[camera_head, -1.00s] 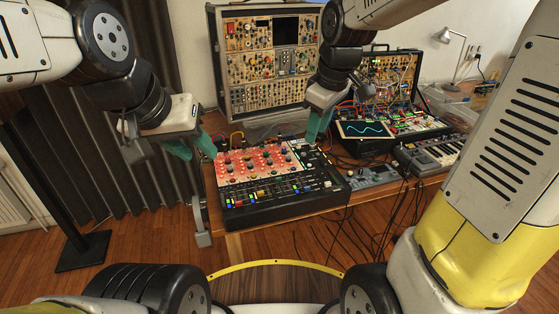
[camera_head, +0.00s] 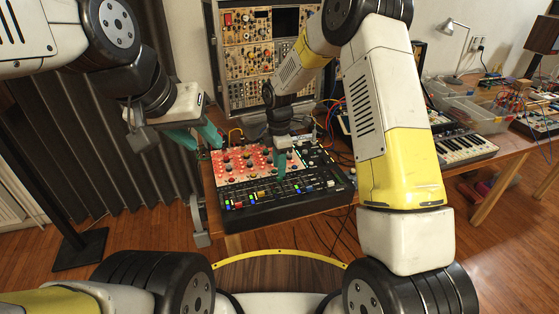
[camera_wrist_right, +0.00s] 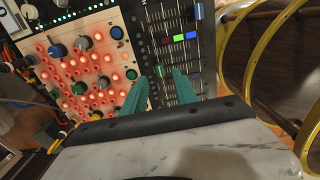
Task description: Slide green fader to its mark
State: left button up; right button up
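The mixer (camera_head: 285,208) is a black console with coloured fader caps along its front and a red-lit knob panel. In the right wrist view, a small dark green fader cap (camera_wrist_right: 162,71) sits in a slot among the faders (camera_wrist_right: 182,85). A bright green patch (camera_wrist_right: 178,38) lies further up the picture, beside a blue one. My right gripper (camera_wrist_right: 162,76) is open, with its teal fingertips on either side of the green cap; I cannot tell whether they touch it. In the head view, my right gripper (camera_head: 281,174) points down over the mixer. My left gripper (camera_head: 212,142) is open and empty, left of the mixer.
Raised knobs (camera_wrist_right: 83,42) crowd the panel beside the faders. A tall modular rack (camera_head: 255,60) stands behind the mixer. A keyboard (camera_head: 465,149) lies to the right, and cables hang at the table's front edge.

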aim_at(279, 180)
jog(key=shift+f, duration=2.1)
grip_shut()
